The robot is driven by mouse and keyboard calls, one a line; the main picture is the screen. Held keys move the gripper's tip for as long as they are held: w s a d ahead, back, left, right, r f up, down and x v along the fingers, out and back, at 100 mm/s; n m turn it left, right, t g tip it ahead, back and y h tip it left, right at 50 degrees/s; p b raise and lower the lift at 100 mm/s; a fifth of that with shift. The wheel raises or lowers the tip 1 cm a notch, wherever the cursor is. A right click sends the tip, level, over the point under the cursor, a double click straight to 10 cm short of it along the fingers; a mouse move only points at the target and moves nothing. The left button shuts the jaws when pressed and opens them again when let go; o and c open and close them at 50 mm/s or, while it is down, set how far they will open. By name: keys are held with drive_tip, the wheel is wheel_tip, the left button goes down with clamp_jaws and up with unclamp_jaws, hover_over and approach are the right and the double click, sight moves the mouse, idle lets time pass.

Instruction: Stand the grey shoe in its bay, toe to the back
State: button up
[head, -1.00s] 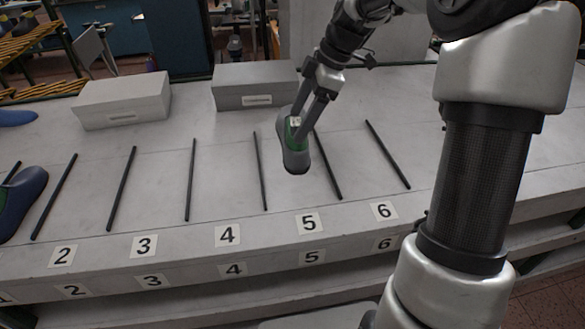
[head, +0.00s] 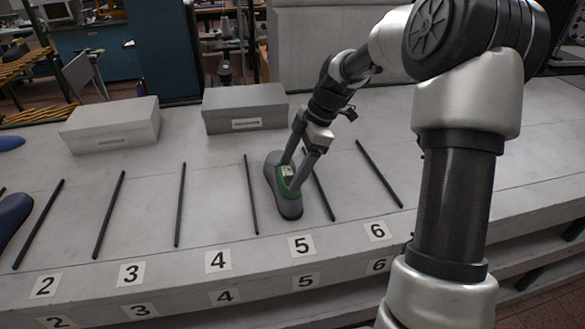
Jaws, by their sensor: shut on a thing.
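The grey shoe (head: 287,208) has a green collar and a small white label at its opening. It is between the two dark rods of bay 5, behind the number 5 tag (head: 302,247). It looks level and close to the bench top; I cannot tell for sure whether its sole touches. Its long axis runs front to back, leaning slightly left at the back. Which end is the toe is hard to make out. My gripper (head: 292,177) comes down from above and is shut on the shoe at its collar. Its fingers hide part of the opening.
The left rod (head: 250,195) and right rod (head: 320,190) flank the shoe closely. A grey box (head: 245,108) stands behind, and a lighter box (head: 112,125) further left. Bays 3 and 4 look empty. A blue shoe (head: 12,217) lies at the far left.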

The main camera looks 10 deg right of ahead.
drive_tip(key=shift+w, duration=0.1)
drive_tip(key=o, duration=2.1)
drive_tip(key=shift+f, duration=0.2)
drive_tip(key=p+v, duration=0.1)
drive_tip(key=v, duration=1.1)
drive_tip(key=shift+r, duration=0.2)
